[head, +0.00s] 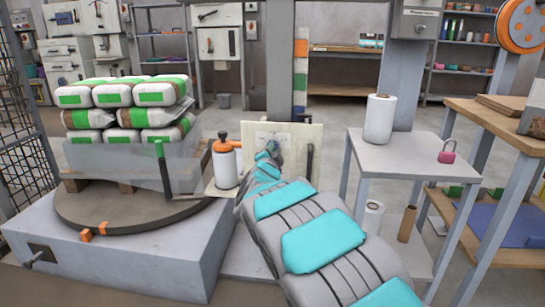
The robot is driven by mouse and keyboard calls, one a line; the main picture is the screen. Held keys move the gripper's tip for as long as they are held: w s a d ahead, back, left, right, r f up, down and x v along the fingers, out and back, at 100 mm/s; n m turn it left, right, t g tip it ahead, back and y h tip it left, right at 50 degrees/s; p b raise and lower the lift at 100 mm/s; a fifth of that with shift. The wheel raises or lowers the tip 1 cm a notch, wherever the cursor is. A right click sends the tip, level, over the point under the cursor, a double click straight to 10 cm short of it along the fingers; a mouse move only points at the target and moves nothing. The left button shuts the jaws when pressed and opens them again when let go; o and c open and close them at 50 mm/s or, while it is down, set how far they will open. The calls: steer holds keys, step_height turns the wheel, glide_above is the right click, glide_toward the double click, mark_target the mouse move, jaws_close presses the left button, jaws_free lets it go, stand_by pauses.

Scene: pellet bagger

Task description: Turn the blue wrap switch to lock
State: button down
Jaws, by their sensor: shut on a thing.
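My arm reaches forward from the bottom right to a cream control panel (302,137) standing behind the turntable's right side. My gripper (271,148) is at the panel's face, small in the picture and partly covered by my own wrist. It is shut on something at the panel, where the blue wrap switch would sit. The switch itself is hidden behind my gripper and wrist, so its setting cannot be read. A dark upright lever (310,160) stands at the panel's right edge, apart from my gripper.
A grey stand (400,155) with a white roll (379,120) and a pink padlock (447,152) is on the right.

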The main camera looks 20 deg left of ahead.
steer(key=shift+m, duration=0.3)
steer(key=c, duration=0.9)
jaws_free()
steer(key=shift+o, duration=0.2)
steer(key=v, duration=0.7)
steer(key=shift+s, duration=0.35)
steer(key=shift+d, duration=0.15)
